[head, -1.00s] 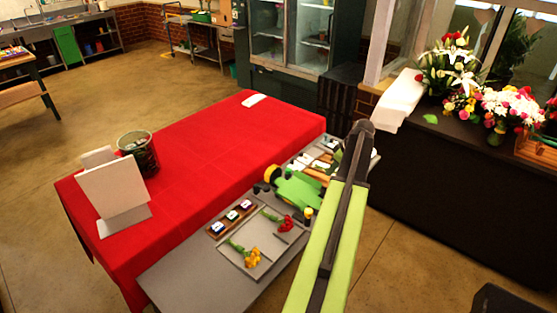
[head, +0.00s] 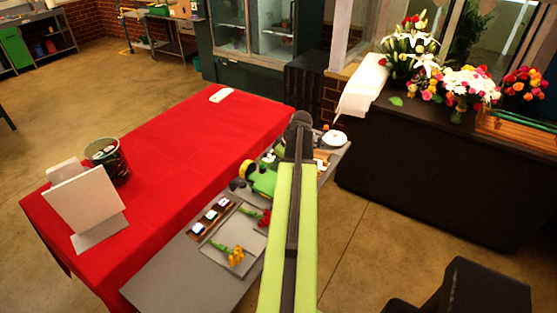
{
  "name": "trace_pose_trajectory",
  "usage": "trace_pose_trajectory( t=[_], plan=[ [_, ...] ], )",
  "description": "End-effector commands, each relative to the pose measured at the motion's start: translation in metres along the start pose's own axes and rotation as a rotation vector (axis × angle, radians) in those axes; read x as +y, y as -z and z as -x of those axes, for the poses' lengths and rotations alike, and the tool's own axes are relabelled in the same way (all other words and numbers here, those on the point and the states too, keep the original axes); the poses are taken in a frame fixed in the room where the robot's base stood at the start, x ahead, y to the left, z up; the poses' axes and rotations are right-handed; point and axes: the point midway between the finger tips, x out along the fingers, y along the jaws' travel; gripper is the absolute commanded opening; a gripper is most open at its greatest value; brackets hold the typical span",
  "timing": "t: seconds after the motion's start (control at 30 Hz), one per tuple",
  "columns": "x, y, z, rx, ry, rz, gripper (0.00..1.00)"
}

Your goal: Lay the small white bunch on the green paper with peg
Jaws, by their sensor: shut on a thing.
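My arm (head: 290,230) rises from the bottom of the head view and crosses the right part of the grey table; my gripper is hidden behind it or out of view. I cannot make out the small white bunch. A green item (head: 264,181) with a yellow round end lies on the grey table, partly behind my arm; I cannot tell whether it is the green paper with peg. On a grey tray (head: 222,258) lie an orange-yellow bunch (head: 238,253) and a red bunch (head: 263,217), both with green stems.
A red-covered table (head: 170,150) holds a white upright board (head: 88,205) and a dark bin (head: 107,160). A small rack of pots (head: 212,216) stands beside the tray. A white round thing (head: 334,138) is right of my arm. Vases of flowers (head: 465,88) stand on a dark counter.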

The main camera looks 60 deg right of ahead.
Motion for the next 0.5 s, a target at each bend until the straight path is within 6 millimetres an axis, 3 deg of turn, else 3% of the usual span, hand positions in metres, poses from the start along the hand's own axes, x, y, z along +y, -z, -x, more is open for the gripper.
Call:
trace_pose_trajectory(
  t=[0.27,0.5],
  plan=[
    [0.0,-0.004,-0.013,0.0,0.001,0.001,0.0],
    [0.0,-0.015,-0.038,0.0,0.001,0.001,0.0]
  ],
)
